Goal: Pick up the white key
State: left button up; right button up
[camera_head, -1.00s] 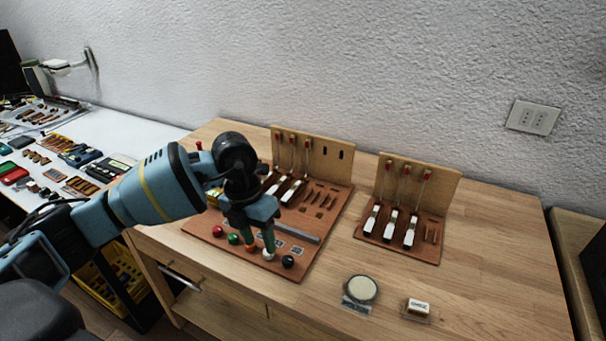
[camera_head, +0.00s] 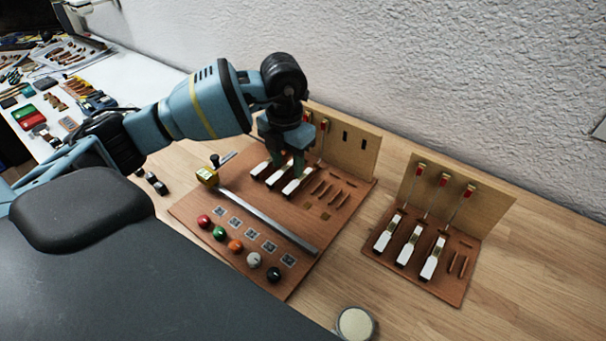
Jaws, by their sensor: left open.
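Three white keys stand in a row on the left brown board; I point at the rightmost white key (camera_head: 297,187) and the middle white key (camera_head: 279,178). My left gripper (camera_head: 287,168) is open, pointing down over this row, with its fingers close to the keys' far ends. I cannot tell whether the fingers touch a key. The gripper and arm hide part of the keys and the red-tipped rods behind them. Three more white keys, one of them the middle one (camera_head: 408,247), sit on the right brown board (camera_head: 445,283). My right gripper is not in view.
Upright wooden panels (camera_head: 362,150) back both boards. A round pale disc (camera_head: 355,324) lies in front. Bare table lies between the boards.

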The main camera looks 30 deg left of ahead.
aim_at(294, 184)
pick_arm(q)
notch_tip(294, 184, down, 2)
jog(key=shift+w, duration=0.15)
jog(key=shift+w+d+f, duration=0.1)
jog(key=shift+d+f, duration=0.05)
jog(key=shift+f, duration=0.7)
jog(key=shift+w+d+f, duration=0.1)
jog(key=shift+f, duration=0.75)
jog(key=shift+w+d+f, duration=0.1)
jog(key=shift+d+f, duration=0.05)
jog(key=shift+f, duration=0.7)
grip_shut()
